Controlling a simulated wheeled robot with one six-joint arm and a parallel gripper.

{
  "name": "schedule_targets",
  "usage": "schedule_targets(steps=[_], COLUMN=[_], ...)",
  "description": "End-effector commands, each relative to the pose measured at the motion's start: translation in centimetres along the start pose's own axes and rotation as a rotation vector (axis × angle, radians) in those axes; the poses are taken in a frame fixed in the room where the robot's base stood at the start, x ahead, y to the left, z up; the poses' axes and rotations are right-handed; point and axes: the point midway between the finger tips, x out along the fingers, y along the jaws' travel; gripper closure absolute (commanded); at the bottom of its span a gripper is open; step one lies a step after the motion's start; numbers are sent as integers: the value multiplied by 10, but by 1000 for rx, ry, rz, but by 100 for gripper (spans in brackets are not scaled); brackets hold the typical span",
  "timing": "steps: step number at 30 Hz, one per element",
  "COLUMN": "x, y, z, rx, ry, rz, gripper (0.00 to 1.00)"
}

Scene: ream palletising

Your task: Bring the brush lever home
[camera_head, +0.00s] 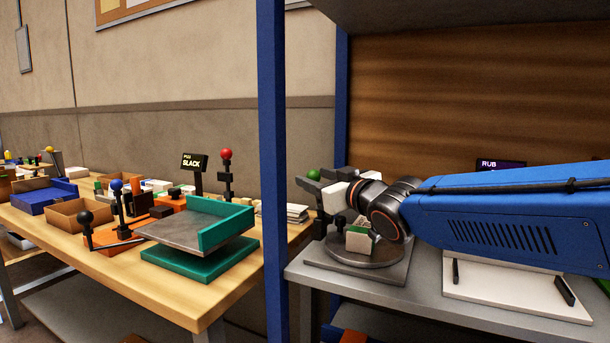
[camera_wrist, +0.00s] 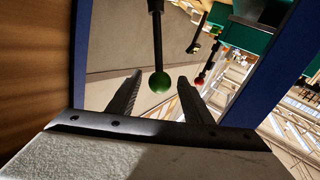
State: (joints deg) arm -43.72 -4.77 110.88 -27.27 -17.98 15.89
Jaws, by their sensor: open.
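A lever with a green ball knob (camera_head: 314,175) stands at the left end of the grey shelf, just behind my gripper in the head view. In the wrist view, the green knob (camera_wrist: 159,84) on its black rod shows between the two fingers. My gripper (camera_head: 318,187) is open, with a finger on each side of the knob; the wrist view also shows my gripper (camera_wrist: 160,76). I cannot tell whether either finger touches the knob. No label on this lever is readable.
A round grey turntable (camera_head: 367,254) carrying a small white-and-green block (camera_head: 360,239) sits below my wrist. A white board (camera_head: 510,285) with black bars lies to the right. A blue post (camera_head: 272,150) separates the shelf from a wooden table (camera_head: 190,312) with a teal tilted tray (camera_head: 228,231).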

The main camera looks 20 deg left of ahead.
Motion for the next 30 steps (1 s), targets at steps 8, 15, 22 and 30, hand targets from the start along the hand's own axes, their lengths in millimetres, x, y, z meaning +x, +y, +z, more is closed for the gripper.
schedule_targets(steps=[8,15,22,30], x=[40,55,56,56], y=[0,0,0,0], z=[0,0,0,0], rx=[1,-1,0,0], ry=[-1,-1,0,0], rz=[0,1,1,1], gripper=[54,54,54,100])
